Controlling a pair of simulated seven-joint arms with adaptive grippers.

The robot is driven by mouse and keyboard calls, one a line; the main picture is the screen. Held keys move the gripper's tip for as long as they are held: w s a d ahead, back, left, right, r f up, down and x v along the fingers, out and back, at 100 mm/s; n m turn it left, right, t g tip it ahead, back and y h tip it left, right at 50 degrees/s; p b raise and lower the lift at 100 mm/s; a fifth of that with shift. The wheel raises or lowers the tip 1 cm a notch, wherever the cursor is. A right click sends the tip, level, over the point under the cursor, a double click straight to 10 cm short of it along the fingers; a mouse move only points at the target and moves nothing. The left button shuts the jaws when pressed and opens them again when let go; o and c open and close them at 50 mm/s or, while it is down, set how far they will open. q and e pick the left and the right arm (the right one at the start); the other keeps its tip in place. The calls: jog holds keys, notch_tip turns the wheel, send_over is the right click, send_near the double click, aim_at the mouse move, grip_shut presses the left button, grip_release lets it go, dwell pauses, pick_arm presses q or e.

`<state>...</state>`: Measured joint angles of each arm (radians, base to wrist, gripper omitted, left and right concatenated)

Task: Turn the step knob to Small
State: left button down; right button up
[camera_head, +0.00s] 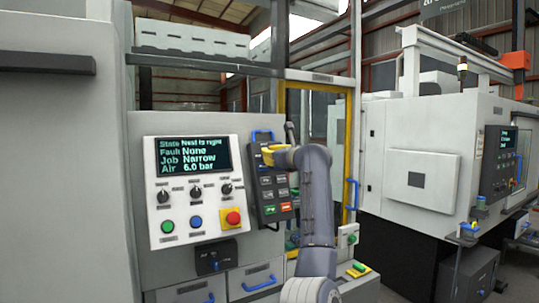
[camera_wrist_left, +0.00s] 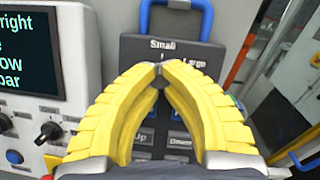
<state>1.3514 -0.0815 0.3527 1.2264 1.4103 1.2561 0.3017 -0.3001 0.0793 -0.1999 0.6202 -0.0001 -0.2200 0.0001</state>
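The dark hand pendant (camera_head: 259,180) hangs to the right of the white control panel, with a blue handle on top. In the left wrist view the pendant (camera_wrist_left: 133,50) shows "Small" at its top and "Large" to the right, partly covered by a finger. My left gripper (camera_head: 268,154), with yellow ribbed fingers, is at the pendant's upper part. In the left wrist view its fingertips (camera_wrist_left: 159,69) are closed together around the small dark step knob (camera_wrist_left: 162,83). The fingers hide much of the knob, and I cannot tell which way it points. My right gripper is not in view.
The white control panel (camera_head: 157,232) has a screen reading "Nest is right", "None", "Narrow", "6.0 bar", several black knobs, and a red emergency button (camera_head: 233,218). A yellow-framed opening (camera_head: 348,130) stands right of the pendant. Another machine (camera_head: 408,145) stands farther right.

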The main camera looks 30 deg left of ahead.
pick_arm(q)
jog(key=c, duration=1.1)
grip_release()
jog(key=shift+r, duration=0.1)
jog(key=shift+c, duration=0.2)
jog(key=v, duration=1.2)
